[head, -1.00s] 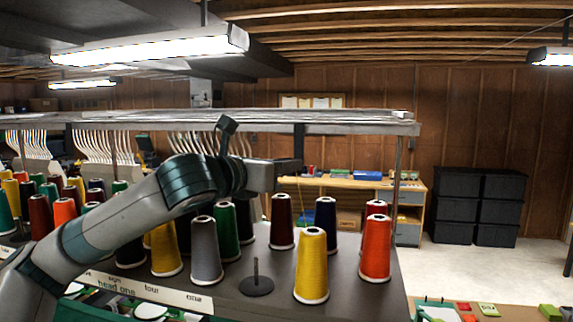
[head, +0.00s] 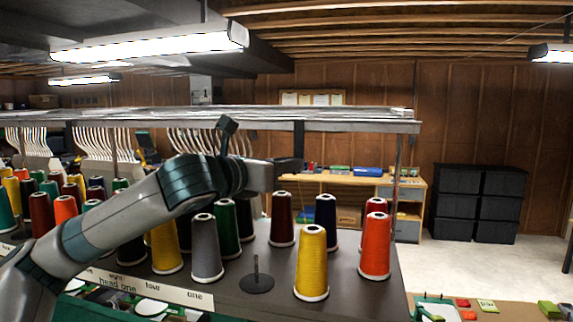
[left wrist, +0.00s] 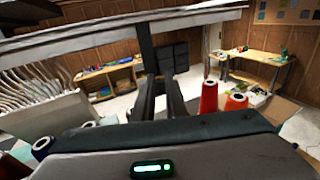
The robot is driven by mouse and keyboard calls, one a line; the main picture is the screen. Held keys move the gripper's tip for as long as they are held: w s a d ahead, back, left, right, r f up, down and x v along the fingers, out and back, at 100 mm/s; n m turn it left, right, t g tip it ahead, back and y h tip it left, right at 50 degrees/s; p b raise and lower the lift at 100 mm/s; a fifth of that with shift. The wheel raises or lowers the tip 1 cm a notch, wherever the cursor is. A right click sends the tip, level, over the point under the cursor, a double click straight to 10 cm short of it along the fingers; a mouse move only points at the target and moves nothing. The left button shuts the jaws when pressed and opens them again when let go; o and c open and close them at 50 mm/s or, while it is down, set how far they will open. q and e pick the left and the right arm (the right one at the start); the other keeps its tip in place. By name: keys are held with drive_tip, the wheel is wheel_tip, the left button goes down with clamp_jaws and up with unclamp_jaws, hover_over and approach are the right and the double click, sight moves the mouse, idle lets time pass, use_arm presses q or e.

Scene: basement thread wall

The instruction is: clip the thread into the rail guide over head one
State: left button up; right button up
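My left gripper (head: 292,165) is raised above the spools, just under the front rail (head: 350,126). A dark upright bracket (head: 299,143) hangs from the rail right at its fingertips; it looks like a rail guide. In the left wrist view the bracket (left wrist: 147,48) stands directly beyond the two dark fingers (left wrist: 160,84). The fingers lie close together, and I cannot tell whether they are closed. My right gripper is out of view.
A yellow cone (head: 311,265), a red cone (head: 375,245), a grey cone (head: 206,250) and several others stand on the dark table below the arm. An empty spindle (head: 257,280) stands among them. A rail post (head: 396,165) is at the right.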

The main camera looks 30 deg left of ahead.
use_arm(q)
drive_tip(key=o, duration=0.4)
drive_tip(key=shift+o, duration=0.2)
drive_tip(key=shift+s, duration=0.1)
drive_tip(key=s+a+b, duration=0.2)
drive_tip(key=s+b, duration=0.3)
drive_tip(key=s, duration=1.2)
drive_tip(key=shift+a+r+b, duration=0.2)
drive_tip(key=shift+r+b, duration=0.1)
drive_tip(key=shift+r, duration=0.1)
